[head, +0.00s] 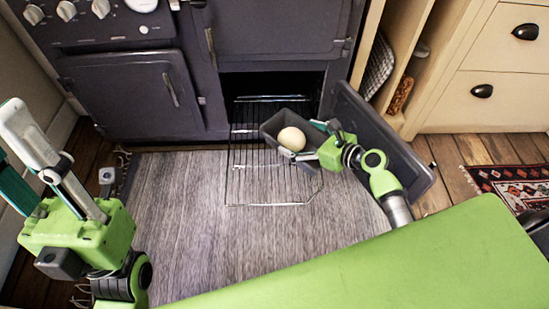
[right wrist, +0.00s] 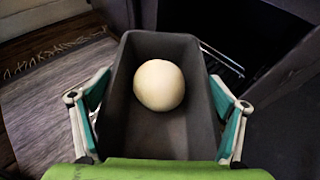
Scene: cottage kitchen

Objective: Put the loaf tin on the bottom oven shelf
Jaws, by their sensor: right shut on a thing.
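The dark grey loaf tin (head: 270,128) holds a round pale ball of dough (head: 291,139). My right gripper (head: 313,151) is shut on the tin at its right end. In the right wrist view the tin (right wrist: 203,110) lies between the two teal fingers, with the dough ball (right wrist: 159,85) inside. The tin is over the wire oven shelf (head: 270,190), which sticks out of the open oven (head: 270,85). I cannot tell how far the tin is above the wires. My left gripper is at the far left, its fingers partly cut off, apart from the tin.
The open oven door (head: 412,165) stands to the right, close behind my right gripper. The other stove doors (head: 135,95) are shut. A grey rug (head: 185,220) covers the floor before the oven. Drawers (head: 500,85) and a patterned rug (head: 515,185) are at the right.

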